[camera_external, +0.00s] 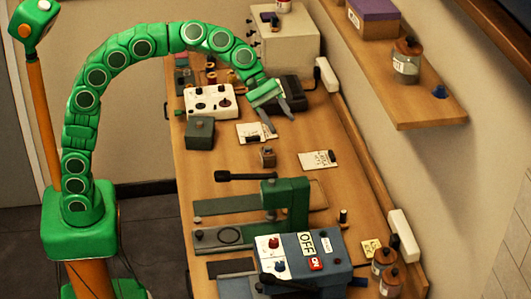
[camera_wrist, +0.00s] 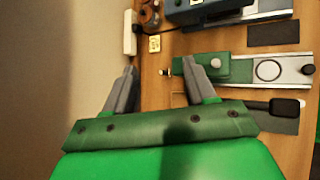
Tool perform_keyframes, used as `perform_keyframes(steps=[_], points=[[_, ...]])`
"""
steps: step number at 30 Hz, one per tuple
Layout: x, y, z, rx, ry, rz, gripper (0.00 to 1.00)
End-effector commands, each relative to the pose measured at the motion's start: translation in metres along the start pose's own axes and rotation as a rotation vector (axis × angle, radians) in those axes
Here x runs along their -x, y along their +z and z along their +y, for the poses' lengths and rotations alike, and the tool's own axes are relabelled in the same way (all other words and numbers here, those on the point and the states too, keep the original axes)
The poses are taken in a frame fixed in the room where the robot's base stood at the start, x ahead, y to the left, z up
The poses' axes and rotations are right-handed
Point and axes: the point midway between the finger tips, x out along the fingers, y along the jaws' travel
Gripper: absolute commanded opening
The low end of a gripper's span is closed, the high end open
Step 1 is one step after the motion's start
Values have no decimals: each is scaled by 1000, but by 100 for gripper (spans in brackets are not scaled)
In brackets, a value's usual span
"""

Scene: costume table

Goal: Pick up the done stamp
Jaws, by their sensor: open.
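My gripper (camera_external: 280,118) is open and empty, raised above the far part of the table. Its two grey fingers also show in the wrist view (camera_wrist: 160,66), spread apart. A small brown block with a dark knob (camera_external: 267,157) stands on the table below and nearer than my gripper; it looks like a stamp. I cannot read a done mark on either, so I cannot tell which is the done stamp.
Papers (camera_external: 256,133) and (camera_external: 320,160) lie near the block. A green box (camera_external: 200,133) and white control box (camera_external: 210,101) stand left of my gripper. A green press (camera_external: 288,200) and blue-grey switch box (camera_external: 305,262) fill the near end. A shelf (camera_external: 420,105) overhangs at right.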

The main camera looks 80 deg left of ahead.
Motion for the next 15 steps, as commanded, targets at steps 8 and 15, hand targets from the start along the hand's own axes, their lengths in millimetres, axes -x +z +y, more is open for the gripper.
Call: perform_keyframes(steps=[8,15], points=[[-44,-12,69,342,117,-94,55],[-63,-21,100,511,171,-145,55]])
